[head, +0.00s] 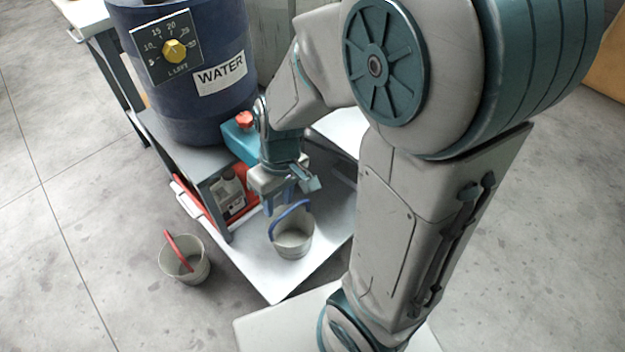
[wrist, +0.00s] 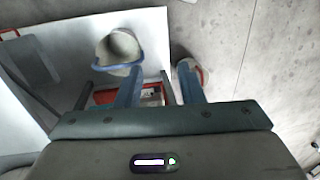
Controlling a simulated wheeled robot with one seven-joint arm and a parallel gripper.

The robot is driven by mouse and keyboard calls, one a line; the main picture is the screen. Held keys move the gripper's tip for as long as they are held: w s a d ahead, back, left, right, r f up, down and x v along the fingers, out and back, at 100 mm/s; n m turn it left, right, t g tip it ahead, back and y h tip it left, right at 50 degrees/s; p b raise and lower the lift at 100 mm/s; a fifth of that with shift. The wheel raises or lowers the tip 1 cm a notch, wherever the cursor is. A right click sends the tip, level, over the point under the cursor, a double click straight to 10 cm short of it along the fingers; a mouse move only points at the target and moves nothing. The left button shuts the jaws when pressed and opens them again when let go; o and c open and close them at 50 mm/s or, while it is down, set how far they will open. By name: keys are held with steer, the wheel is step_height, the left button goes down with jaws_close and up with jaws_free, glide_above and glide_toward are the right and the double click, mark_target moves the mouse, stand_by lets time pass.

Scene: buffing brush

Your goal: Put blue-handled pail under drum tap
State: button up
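The blue-handled pail (head: 292,243) is grey and stands upright on the white board, its handle raised. It also shows in the wrist view (wrist: 119,46), ahead and left of my fingers. My gripper (head: 281,203) points down just above and behind the pail in the head view. In the wrist view my gripper (wrist: 161,75) has its two fingers apart with nothing between them. The left fingertip is close to the blue handle; I cannot tell whether they touch. The dark blue drum (head: 190,105), labelled WATER, stands on a grey stand (head: 205,160). I cannot make out its tap.
A red-handled pail (head: 185,264) stands on the concrete floor left of the board (head: 272,283). A teal can with a red cap (head: 238,142) is beside the drum. A grey bottle (head: 229,192) is in the stand's lower space.

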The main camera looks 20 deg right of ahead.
steer(key=s+d+r+m+t+h, duration=0.1)
steer(key=s+d+r+m, duration=0.3)
steer(key=d+r, duration=0.2)
steer(key=shift+r+t, duration=0.4)
steer(key=shift+r, duration=0.55)
steer(key=shift+a, duration=0.1)
stand_by(0.8)
